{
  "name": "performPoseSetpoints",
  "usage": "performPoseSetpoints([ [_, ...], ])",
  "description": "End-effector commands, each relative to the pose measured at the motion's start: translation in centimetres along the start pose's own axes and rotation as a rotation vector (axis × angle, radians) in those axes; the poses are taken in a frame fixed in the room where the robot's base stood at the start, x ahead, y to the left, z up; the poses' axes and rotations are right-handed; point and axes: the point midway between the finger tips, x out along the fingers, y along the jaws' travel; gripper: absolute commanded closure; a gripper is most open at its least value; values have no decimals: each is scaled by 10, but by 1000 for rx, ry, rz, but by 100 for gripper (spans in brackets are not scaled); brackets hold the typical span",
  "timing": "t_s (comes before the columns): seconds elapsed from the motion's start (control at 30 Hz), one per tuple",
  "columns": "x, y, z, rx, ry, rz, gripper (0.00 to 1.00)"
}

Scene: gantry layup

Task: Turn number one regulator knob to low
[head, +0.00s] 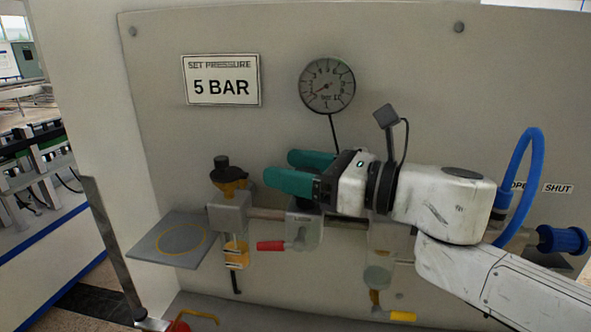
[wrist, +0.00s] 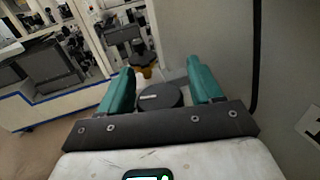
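In the head view, a regulator with a black knob on a brass-yellow collar (head: 228,174) stands left of my gripper (head: 292,172). The same collar shows beyond the fingers in the wrist view (wrist: 146,71). My gripper's teal fingers are apart and point left. In the wrist view, a round black knob (wrist: 160,96) with a pale mark lies between the fingertips (wrist: 158,92), with small gaps at its sides. I cannot read a number on either knob. A round gauge (head: 327,86) hangs above.
A sign reading SET PRESSURE 5 BAR (head: 221,79) is on the panel. A red lever (head: 270,246) and a yellow lever (head: 402,316) stick out below. A grey plate with a yellow ring (head: 168,240) juts out at left. A blue hose (head: 534,165) loops at right.

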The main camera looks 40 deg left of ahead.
Motion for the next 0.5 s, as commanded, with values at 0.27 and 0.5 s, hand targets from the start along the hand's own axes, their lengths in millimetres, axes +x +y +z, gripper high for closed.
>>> performPoseSetpoints([
  [0.27,0,1,-2,0,1,2,30],
  [0.5,-25,-1,-4,-1,0,-2,30],
])
